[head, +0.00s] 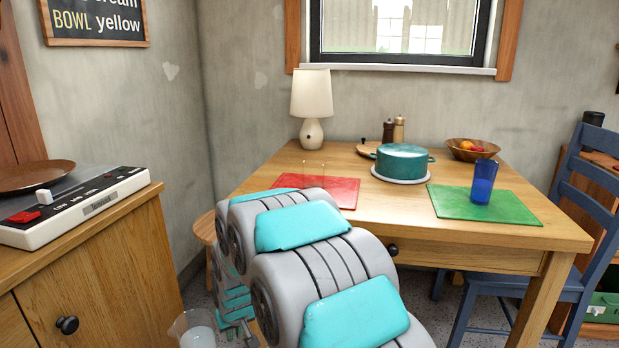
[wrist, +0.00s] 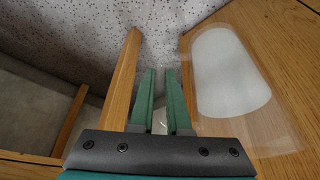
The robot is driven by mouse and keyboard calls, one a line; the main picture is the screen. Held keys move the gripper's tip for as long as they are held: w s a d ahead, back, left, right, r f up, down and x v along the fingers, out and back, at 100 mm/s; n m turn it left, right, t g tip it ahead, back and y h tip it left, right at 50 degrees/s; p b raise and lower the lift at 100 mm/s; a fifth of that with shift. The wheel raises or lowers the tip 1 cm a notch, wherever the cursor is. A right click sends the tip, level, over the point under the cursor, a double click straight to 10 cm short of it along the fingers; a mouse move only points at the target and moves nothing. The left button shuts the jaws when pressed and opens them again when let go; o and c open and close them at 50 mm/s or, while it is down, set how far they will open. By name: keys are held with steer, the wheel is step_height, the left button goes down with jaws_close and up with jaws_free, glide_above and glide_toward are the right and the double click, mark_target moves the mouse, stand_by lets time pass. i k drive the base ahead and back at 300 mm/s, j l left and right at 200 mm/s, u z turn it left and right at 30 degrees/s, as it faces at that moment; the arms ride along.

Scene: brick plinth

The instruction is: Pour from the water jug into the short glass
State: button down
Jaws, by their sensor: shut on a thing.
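The water jug is clear, with pale water inside; in the head view its top (head: 197,322) shows at the bottom edge, left of my arm. In the wrist view the jug (wrist: 284,118) is at the right, beside my fingers. My gripper (wrist: 160,72) has its green fingers close together, shut on a clear part of the jug, probably its handle. A faint clear glass (head: 313,168) shows at the red mat (head: 345,190) on the table; its lower part is hard to make out. I take it for the short glass. The jug is apart from it, to the left and nearer me.
A blue tumbler (head: 483,182) stands on a green mat (head: 450,203). A teal pot (head: 402,162), lamp (head: 312,95), shakers (head: 398,130) and fruit bowl (head: 473,149) are farther back. A blue chair (head: 585,200) is right; a wooden cabinet (head: 105,275) with a record player (head: 75,205) is left.

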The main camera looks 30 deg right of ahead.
mark_target(312, 170)
steer(key=k+l+u, duration=0.25)
steer(key=k+l, duration=0.4)
steer(key=k, duration=0.15)
